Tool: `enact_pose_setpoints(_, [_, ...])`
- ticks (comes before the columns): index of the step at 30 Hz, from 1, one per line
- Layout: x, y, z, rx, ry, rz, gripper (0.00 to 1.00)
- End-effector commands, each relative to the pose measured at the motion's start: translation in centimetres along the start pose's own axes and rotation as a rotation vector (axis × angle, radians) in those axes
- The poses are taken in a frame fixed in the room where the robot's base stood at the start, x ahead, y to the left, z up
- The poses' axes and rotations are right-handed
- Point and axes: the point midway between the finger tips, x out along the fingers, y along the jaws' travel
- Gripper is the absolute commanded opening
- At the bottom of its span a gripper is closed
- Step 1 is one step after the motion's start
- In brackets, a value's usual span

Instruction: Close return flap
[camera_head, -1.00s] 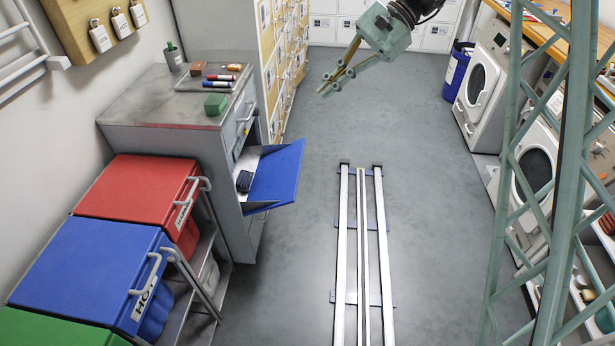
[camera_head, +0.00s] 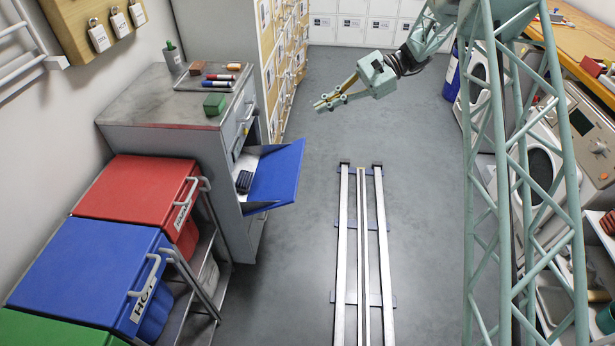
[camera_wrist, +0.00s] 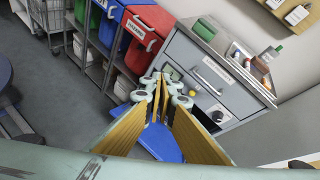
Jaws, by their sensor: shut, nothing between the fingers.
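The return flap (camera_head: 277,172) is a blue panel on the front of the grey cabinet (camera_head: 160,150). It hangs open, tilted outward from an opening, with a dark object (camera_head: 244,182) inside behind it. My gripper (camera_head: 318,106) is above the floor, to the right of and above the flap in the head view, apart from it. Its fingers are shut and empty. In the wrist view, the fingertips (camera_wrist: 160,76) point toward the cabinet (camera_wrist: 215,75), and the blue flap (camera_wrist: 160,142) shows below and between the fingers, partly hidden by them.
Red (camera_head: 135,190) and blue (camera_head: 90,270) lidded bins stand left of the cabinet. Markers and a green block (camera_head: 215,104) lie on the cabinet top. Floor rails (camera_head: 362,250) run down the middle. Washing machines (camera_head: 545,150) line the right side. The floor around the flap is clear.

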Motion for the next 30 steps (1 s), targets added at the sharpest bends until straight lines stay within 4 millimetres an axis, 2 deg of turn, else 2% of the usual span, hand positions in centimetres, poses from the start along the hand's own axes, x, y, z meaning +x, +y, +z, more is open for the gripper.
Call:
enact_pose_setpoints(1, [0.3,-0.1,-1.0,0.011,-0.013,-0.008,0.0])
enact_pose_setpoints(14, [2.5,-0.7,-8.0,0.087,-0.115,-0.079,0.0])
enact_pose_setpoints(30, [5.4,0.0,-16.6,0.176,-0.243,-0.167,0.0])
